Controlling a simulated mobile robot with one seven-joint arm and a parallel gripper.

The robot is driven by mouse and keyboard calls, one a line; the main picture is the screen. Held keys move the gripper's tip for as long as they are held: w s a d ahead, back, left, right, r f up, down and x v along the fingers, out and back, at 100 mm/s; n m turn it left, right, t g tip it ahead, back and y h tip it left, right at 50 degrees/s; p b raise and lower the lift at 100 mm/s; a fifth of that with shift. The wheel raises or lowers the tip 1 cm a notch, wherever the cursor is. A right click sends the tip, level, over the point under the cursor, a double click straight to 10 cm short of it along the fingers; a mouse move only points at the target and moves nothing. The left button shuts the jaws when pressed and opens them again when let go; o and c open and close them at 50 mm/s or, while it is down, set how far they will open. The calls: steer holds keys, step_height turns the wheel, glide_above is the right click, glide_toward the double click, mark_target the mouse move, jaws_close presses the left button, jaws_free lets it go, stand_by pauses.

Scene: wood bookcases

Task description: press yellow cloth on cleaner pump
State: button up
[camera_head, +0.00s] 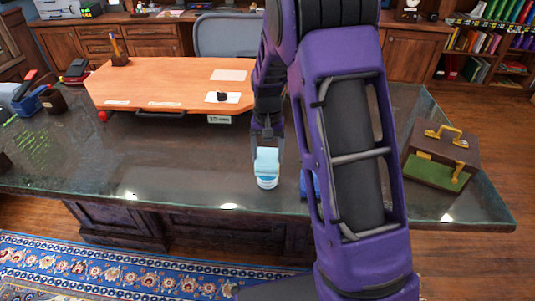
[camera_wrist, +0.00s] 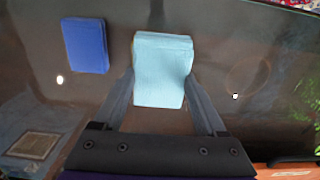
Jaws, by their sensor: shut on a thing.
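No yellow cloth shows in either view. My gripper (camera_head: 267,152) is shut on a light blue cloth (camera_head: 267,163), above the front part of the glass-topped desk. In the wrist view the same cloth (camera_wrist: 162,85) sits between the two fingers of my gripper (camera_wrist: 161,76). A darker blue cloth (camera_wrist: 84,46) lies apart to the left in the wrist view.
The dark desk (camera_head: 190,188) has clear room left of my gripper. An orange wooden board (camera_head: 160,80) lies behind. A brown and green case (camera_head: 440,155) stands at the right end. My arm hides the middle right.

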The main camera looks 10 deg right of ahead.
mark_target(268, 157)
steer(key=shift+r+p, duration=2.6)
steer(key=shift+r, duration=0.95)
steer(key=shift+f, duration=0.1)
